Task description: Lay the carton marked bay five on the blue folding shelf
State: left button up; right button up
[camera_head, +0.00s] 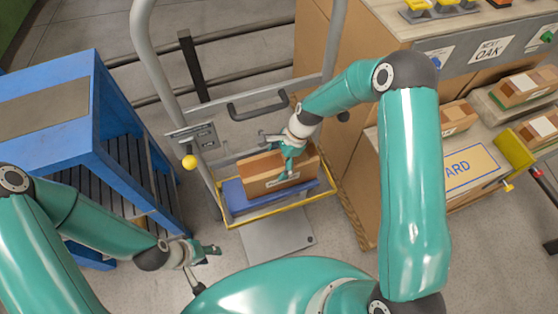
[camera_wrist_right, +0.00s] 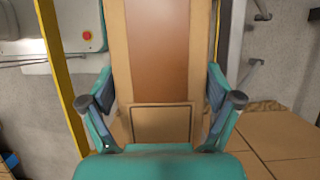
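A brown carton (camera_head: 262,180) with a pale label, too small to read, is over the blue folding shelf (camera_head: 234,197) with its yellow rim. I cannot tell whether it touches the shelf. My right gripper (camera_head: 285,165) is at the carton from above. In the right wrist view the carton (camera_wrist_right: 160,50) fills the space between the fingers (camera_wrist_right: 160,98), whose pads appear to press on its two sides. My left gripper (camera_head: 208,268) is open and empty, low at the left, apart from the shelf.
A blue slatted bench (camera_head: 95,110) stands at the left. A grey tubular frame (camera_head: 150,60) with a yellow knob (camera_head: 189,162) rises around the shelf. Wooden cabinets (camera_head: 350,150) and a counter with several cartons (camera_head: 525,88) are at the right. A grey plate (camera_head: 280,240) lies before the shelf.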

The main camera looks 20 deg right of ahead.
jog(key=shift+o, duration=0.2)
jog(key=shift+r, duration=0.15)
jog(key=shift+d+r, duration=0.1)
jog(key=shift+r, duration=0.15)
jog(key=v, duration=1)
jog(key=shift+d, duration=0.1)
jog(key=shift+d+r, duration=0.25)
jog(key=shift+r, duration=0.45)
jog(key=shift+s, duration=0.1)
